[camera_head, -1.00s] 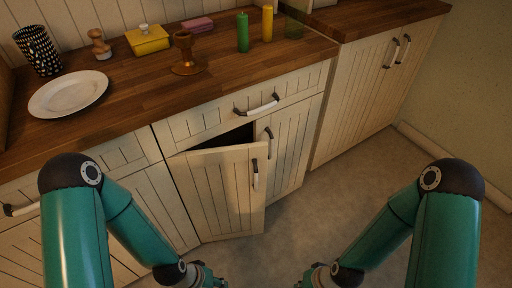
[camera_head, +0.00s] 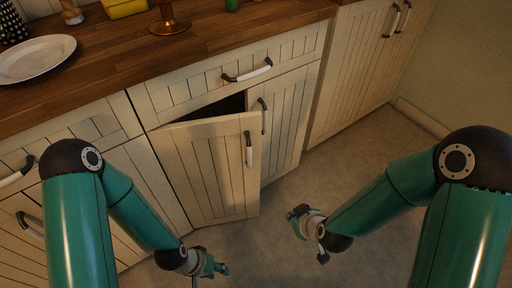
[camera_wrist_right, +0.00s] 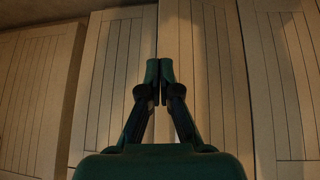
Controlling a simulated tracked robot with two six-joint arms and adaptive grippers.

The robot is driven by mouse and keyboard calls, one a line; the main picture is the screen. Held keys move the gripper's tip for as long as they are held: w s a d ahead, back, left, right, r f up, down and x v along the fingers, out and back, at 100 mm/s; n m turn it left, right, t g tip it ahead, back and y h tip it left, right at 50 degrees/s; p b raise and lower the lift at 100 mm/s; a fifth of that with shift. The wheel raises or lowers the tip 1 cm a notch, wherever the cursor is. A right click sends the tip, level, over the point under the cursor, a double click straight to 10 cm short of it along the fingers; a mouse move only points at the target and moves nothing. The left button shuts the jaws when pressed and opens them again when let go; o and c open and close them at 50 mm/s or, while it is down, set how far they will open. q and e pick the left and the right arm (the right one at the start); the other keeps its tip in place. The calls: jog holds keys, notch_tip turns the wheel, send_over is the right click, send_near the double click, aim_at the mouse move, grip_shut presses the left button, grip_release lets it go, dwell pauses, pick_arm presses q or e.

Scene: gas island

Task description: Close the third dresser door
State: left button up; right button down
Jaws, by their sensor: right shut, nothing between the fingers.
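A cream plank-front cabinet door (camera_head: 215,172) stands partly open, swung out from the dresser, with a dark gap along its top. Its handle (camera_head: 249,150) is near its right edge. The door to its right (camera_head: 284,130) is closed. My right gripper (camera_head: 297,212) is shut and empty, to the right of the open door's lower edge and apart from it in the head view. In the right wrist view its fingertips (camera_wrist_right: 159,70) meet in front of pale plank panels. My left gripper (camera_head: 218,268) is low, below the open door; its fingers are too small to read.
A drawer (camera_head: 235,75) with a white-and-dark handle sits above the doors. The wooden counter (camera_head: 120,70) holds a plate (camera_head: 38,58) and a brown goblet-like stand (camera_head: 168,24). Grey floor (camera_head: 330,175) is clear between my arms.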

jog(key=w+a+r+n+t+b, duration=0.1)
jog(key=w+a+n+t+b, duration=0.2)
jog(key=w+n, duration=0.1)
pick_arm(q)
notch_tip(320, 180, down, 18)
jog(key=b, duration=1.2)
pick_arm(e)
jog(key=n+t+y, duration=0.1)
jog(key=n+t, duration=0.7)
jog(key=n, duration=0.2)
send_near(254, 126)
jog(key=v, duration=0.6)
jog(key=shift+n, duration=0.3)
jog(key=p+x, duration=0.8)
jog(key=x, duration=0.4)
jog(key=shift+w, duration=0.15)
pick_arm(q)
notch_tip(254, 126, up, 8)
pick_arm(e)
jog(key=shift+w+a, duration=0.1)
jog(key=shift+w, duration=0.35)
